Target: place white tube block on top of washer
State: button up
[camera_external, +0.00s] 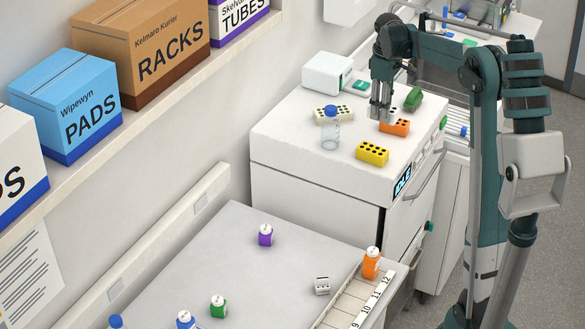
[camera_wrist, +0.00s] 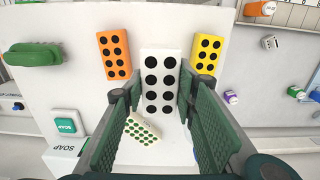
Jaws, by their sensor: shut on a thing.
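The white tube block with black holes (camera_wrist: 161,80) is between the two green finger pads of my gripper (camera_wrist: 160,120) in the wrist view. My gripper (camera_external: 380,114) is shut on it, over the top of the washer (camera_external: 310,185). In the external view the block is mostly hidden by the fingers and hard to make out against the white top. I cannot tell whether its underside touches the washer. The washer is a white cabinet with an "IDLE" display on its front, and its top also fills the middle of the wrist view (camera_wrist: 85,95).
On the washer top are an orange block (camera_external: 396,127), a yellow block (camera_external: 372,153), a cream block with green holes (camera_wrist: 141,129), a clear bottle (camera_external: 330,132) and a green item (camera_external: 413,99). A soap dispenser (camera_wrist: 67,123) is behind. Free room lies at the washer's front left.

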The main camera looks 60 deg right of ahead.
send_over(381, 144)
jog(key=shift+f, duration=2.8)
jog(key=shift+f, duration=0.1)
jog(key=shift+f+p, duration=0.35)
jog(key=shift+f, duration=1.65)
jog(key=shift+f, duration=0.2)
jog(key=o, duration=0.9)
jog(key=shift+o, duration=0.2)
jog(key=shift+r, duration=0.2)
jog(key=shift+r+b, duration=0.35)
jog(key=shift+r, duration=5.65)
